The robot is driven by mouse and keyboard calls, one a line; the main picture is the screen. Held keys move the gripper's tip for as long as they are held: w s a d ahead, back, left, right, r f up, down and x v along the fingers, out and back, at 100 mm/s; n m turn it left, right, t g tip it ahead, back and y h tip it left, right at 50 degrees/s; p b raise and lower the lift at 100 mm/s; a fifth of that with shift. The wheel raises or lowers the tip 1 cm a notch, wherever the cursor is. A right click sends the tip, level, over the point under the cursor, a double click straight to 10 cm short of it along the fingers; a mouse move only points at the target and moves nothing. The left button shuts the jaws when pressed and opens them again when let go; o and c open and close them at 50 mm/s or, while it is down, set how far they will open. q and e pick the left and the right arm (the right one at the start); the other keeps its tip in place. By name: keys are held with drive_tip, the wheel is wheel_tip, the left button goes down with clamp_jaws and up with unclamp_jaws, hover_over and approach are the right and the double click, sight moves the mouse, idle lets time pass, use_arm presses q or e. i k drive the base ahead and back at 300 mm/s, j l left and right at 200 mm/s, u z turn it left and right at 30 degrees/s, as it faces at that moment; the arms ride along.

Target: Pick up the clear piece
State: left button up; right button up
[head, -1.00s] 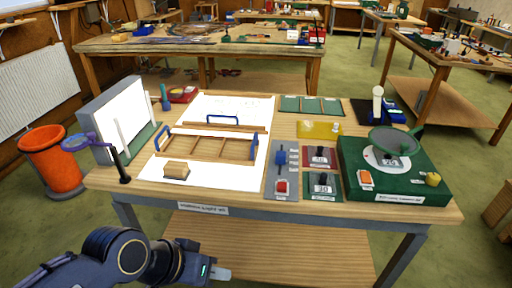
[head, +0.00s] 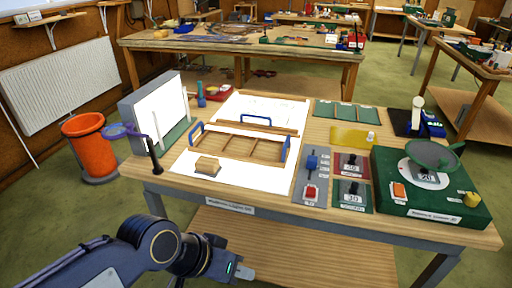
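I cannot make out a clear piece for certain; a see-through piece may be too faint to tell against the white sheet (head: 252,177) on the bench. A yellow see-through sheet (head: 348,137) lies right of the wooden frame (head: 243,147) with blue handles. My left gripper (head: 243,272) is at the bottom of the head view, in front of the bench's near edge and apart from everything on it. Its fingers are too small and edge-on to tell open from shut. My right gripper is out of view.
A white upright panel (head: 160,112) and a dark post (head: 154,158) with a purple ring stand at the bench's left. Switch boxes (head: 351,195) and a green base (head: 425,205) with a round plate fill the right. An orange bin (head: 90,150) stands left.

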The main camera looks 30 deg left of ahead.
sight(353, 162)
drive_tip(key=i+j+u, duration=0.25)
drive_tip(key=i+u, duration=0.25)
drive_tip(key=i+j+u, duration=0.1)
drive_tip(key=i+u, duration=0.35)
